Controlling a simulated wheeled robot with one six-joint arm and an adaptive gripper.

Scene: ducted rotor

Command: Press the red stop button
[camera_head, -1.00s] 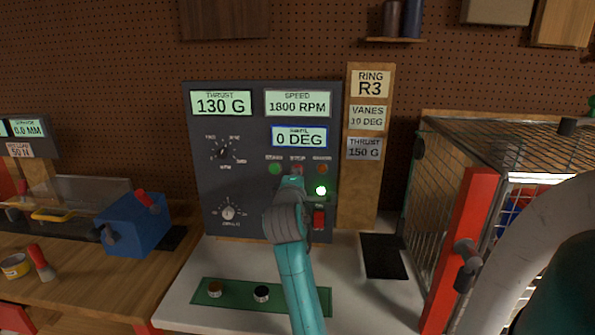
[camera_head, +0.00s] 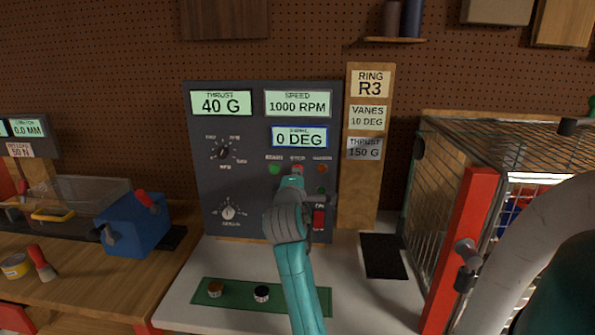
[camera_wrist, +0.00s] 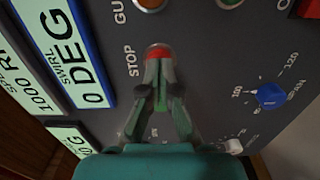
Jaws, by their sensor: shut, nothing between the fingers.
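The red stop button (camera_wrist: 158,51) is beside the word STOP on the dark control panel (camera_wrist: 215,75) in the wrist view. My gripper (camera_wrist: 160,72) is shut and empty. Its fingertips overlap the near edge of the button and appear to touch it. In the head view my gripper (camera_head: 291,181) is in front of the panel (camera_head: 260,165), just below the red button (camera_head: 298,169), which is partly covered. The displays read 40 G thrust, 1000 RPM speed and 0 DEG swirl.
A green start button (camera_head: 275,169) and an orange guard lamp (camera_head: 321,169) flank the stop button. A red switch (camera_head: 319,219) is below right. A wire cage (camera_head: 500,155) with a red post (camera_head: 455,245) stands at right.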

